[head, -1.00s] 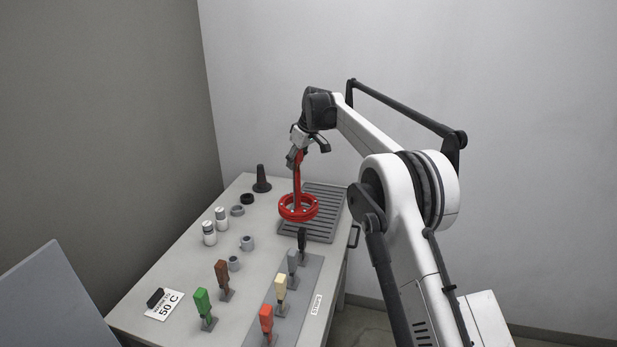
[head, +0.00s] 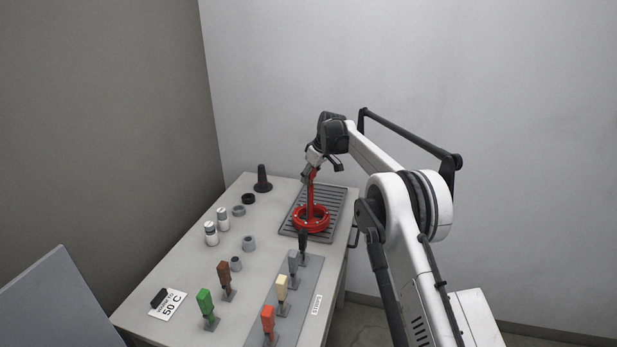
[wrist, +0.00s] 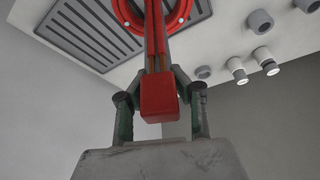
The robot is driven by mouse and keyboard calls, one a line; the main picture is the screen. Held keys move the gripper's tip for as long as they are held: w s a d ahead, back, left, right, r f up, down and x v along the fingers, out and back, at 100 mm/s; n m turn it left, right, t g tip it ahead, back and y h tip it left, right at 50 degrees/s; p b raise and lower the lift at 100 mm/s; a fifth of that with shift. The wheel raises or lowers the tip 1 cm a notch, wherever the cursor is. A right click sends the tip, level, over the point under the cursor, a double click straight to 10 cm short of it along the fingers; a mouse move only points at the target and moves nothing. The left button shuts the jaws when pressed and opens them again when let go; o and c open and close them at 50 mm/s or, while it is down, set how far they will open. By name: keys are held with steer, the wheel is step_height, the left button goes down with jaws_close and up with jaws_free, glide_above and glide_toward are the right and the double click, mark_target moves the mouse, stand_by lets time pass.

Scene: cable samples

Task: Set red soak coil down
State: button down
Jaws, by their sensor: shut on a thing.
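The red soak coil (head: 312,226) is a red ring with a tall red handle. My gripper (head: 310,172) is shut on the upper part of the handle, and the coil hangs upright below it. The ring lies over the grey slatted tray (head: 338,203); I cannot tell whether it touches the slats. In the wrist view, the red handle (wrist: 158,95) stands between my gripper's fingers (wrist: 157,72). The ring (wrist: 181,18) shows beyond it against the slatted tray (wrist: 75,38).
A black cone (head: 263,180) stands at the back left of the table. Dark and grey rings, white-capped jars (head: 211,234) and grey cups lie to the left. A dark upright sample (head: 303,241) stands close in front of the tray, with several coloured ones nearer.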

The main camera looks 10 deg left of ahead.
steer(key=c, duration=2)
jaws_free()
steer(key=shift+f, duration=0.2)
steer(key=o, duration=0.5)
steer(key=shift+r, duration=0.1)
steer(key=shift+c, duration=0.2)
